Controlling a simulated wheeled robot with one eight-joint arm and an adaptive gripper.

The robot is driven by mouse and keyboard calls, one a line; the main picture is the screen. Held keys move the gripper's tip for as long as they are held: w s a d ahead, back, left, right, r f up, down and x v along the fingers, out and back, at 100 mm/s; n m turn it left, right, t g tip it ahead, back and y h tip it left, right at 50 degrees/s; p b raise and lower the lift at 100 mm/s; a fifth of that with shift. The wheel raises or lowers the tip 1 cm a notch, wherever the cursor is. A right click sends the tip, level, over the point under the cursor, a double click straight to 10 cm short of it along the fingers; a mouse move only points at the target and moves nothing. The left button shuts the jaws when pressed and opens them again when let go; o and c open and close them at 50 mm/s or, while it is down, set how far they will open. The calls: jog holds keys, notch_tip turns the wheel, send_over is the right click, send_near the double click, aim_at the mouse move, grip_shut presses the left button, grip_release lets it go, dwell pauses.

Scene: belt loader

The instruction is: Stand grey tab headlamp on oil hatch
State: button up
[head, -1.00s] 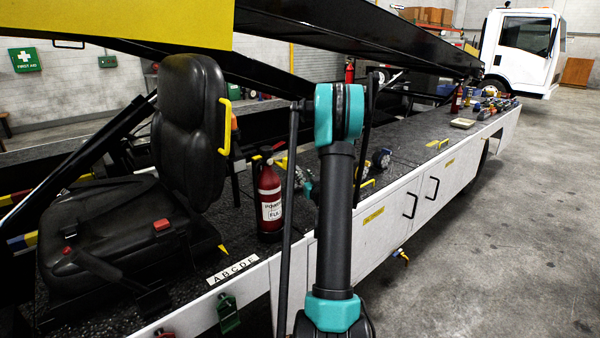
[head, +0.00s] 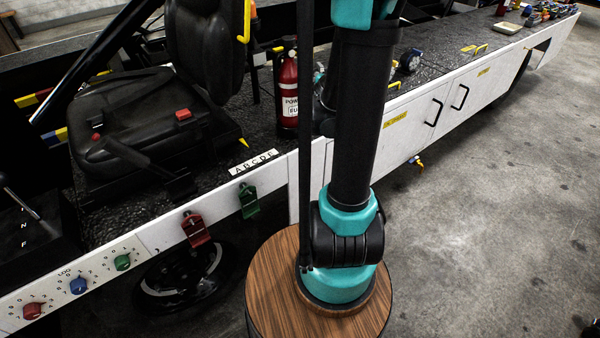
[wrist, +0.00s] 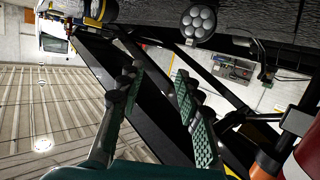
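A round headlamp (head: 410,60) stands on the dark deck, right of my arm in the head view.
A red fire extinguisher (head: 288,92) stands on the deck left of my arm. A black seat (head: 135,125) is farther left. Knobs (head: 78,285) line the white side panel. Several items crowd the deck's far end (head: 545,12).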

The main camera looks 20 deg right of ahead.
jog(key=s+a+f+n+g+y, duration=0.2)
jog(key=s+a+f, duration=0.3)
jog(key=s, duration=0.3)
jog(key=s+a+f+n+g+y, duration=0.1)
jog(key=s+a+f+g+y, duration=0.2)
jog(key=s+a, duration=0.5)
jog(key=s+a+f+n+g+y, duration=0.2)
jog(key=s+a+f, duration=0.4)
jog(key=s, duration=0.4)
jog(key=shift+s+a+f+n+g, duration=0.2)
jog(key=shift+a+f+n+g, duration=0.15)
jog(key=shift+a+g, duration=0.45)
jog(key=shift+d, duration=0.2)
